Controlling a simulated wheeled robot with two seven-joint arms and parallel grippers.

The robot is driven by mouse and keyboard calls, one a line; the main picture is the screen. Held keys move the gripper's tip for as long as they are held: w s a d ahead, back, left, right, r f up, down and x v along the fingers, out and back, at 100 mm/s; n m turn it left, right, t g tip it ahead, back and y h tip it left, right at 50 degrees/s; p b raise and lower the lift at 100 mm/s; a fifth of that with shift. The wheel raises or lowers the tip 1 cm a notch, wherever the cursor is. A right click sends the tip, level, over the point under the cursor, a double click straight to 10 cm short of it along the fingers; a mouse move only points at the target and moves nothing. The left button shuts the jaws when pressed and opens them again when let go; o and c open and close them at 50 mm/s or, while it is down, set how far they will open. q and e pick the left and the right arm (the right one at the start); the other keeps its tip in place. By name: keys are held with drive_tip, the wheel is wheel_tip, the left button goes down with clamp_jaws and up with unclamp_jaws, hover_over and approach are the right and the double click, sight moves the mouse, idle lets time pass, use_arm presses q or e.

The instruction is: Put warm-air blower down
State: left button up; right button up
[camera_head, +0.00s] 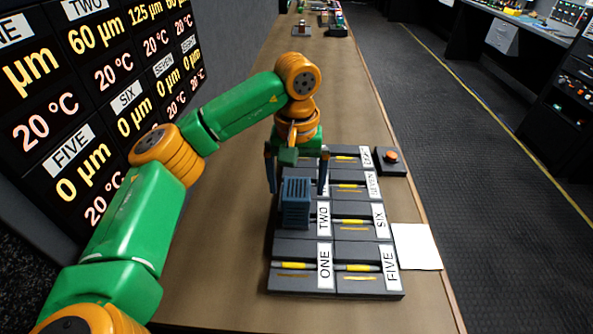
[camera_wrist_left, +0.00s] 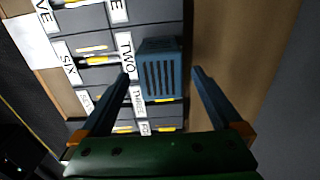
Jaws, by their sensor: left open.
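The warm-air blower (camera_head: 296,203) is a blue-grey box with a slotted face. It stands on the grey numbered board (camera_head: 300,250), beside the label TWO. It also shows in the left wrist view (camera_wrist_left: 161,72), between and beyond my fingers. My left gripper (camera_head: 297,189) is open above and behind the blower, its fingers apart on either side. In the left wrist view my left gripper (camera_wrist_left: 160,75) shows a gap between each finger and the blower. My right gripper is not in view.
The board has several labelled cells with yellow-marked rods. A box with an orange-red button (camera_head: 391,156) and a white sheet (camera_head: 416,246) lie to its right. Dark display panels (camera_head: 90,100) stand at the left. The brown table (camera_head: 340,100) is mostly clear beyond the board.

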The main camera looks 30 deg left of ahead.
use_arm(q)
wheel_tip(320, 180, up, 5)
drive_tip(key=shift+r+p, duration=0.2)
drive_tip(key=shift+p, duration=0.3)
